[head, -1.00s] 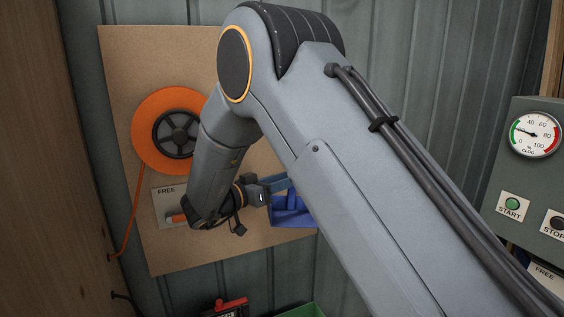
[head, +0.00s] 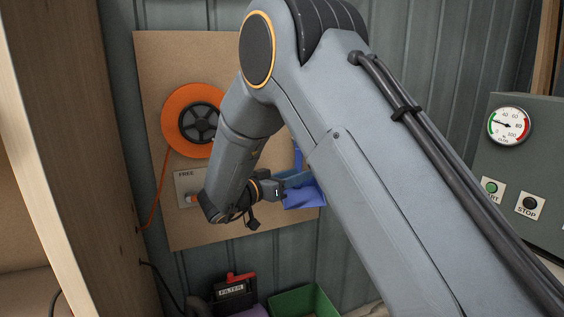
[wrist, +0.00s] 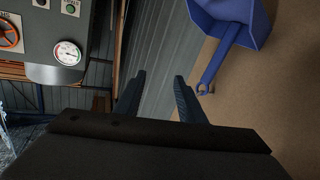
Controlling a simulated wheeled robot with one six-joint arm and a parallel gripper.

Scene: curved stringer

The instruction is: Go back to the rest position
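My arm crosses the head view from the lower right up to the top and back down toward the board. My gripper (wrist: 160,95) shows in the wrist view with its two fingers apart and nothing between them.
The brown board (head: 170,75) carries an orange reel (head: 176,125) and a FREE label (head: 186,174). A grey panel (head: 478,165) with a gauge (head: 510,126) stands at the right. A green bin (head: 300,300) and a FILTER box (head: 234,290) sit below. A wooden post (head: 45,150) is close at the left.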

